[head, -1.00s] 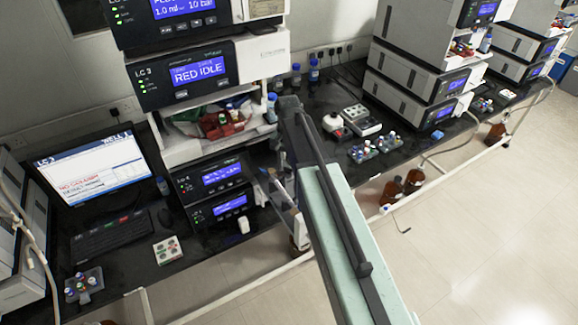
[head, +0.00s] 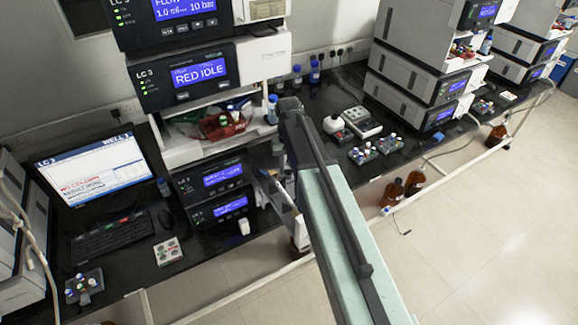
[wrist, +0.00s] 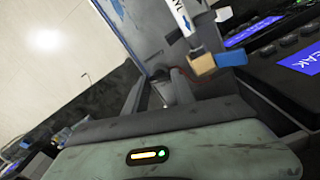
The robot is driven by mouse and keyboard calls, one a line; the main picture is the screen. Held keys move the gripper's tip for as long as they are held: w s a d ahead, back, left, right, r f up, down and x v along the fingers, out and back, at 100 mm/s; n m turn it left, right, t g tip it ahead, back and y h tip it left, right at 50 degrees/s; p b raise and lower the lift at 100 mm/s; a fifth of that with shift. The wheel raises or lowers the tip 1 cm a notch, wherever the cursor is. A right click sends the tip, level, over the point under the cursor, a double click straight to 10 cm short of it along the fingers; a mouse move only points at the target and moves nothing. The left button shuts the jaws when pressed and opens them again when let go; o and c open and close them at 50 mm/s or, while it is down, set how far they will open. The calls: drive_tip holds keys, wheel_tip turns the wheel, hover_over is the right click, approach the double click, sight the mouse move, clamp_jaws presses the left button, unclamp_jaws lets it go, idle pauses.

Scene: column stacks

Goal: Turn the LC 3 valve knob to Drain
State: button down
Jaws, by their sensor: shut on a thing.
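In the wrist view my gripper (wrist: 160,84) points at a grey-blue panel (wrist: 140,25). Its fingers are shut on the valve knob, which is mostly hidden between them. The knob's pointer and the Drain mark cannot be read. A white labelled tube (wrist: 183,18) and tan (wrist: 201,64) and blue (wrist: 232,54) blocks lie just beyond the fingers.
Two lower modules with blue displays (head: 230,207) stand close left of my arm. A monitor (head: 95,172) and keyboard (head: 113,236) are at the left. Brown bottles (head: 415,183) stand below the bench at right. The floor (head: 490,240) at right is open.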

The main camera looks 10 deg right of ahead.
drive_tip(key=n, duration=0.5)
drive_tip(key=shift+n, duration=0.3)
drive_tip(key=n, duration=0.5)
drive_tip(key=shift+n, duration=0.4)
drive_tip(key=shift+d, duration=0.1)
drive_tip(key=c, duration=1)
unclamp_jaws()
drive_tip(key=shift+c, duration=0.2)
wheel_tip(320, 180, up, 8)
drive_tip(key=p, duration=0.8)
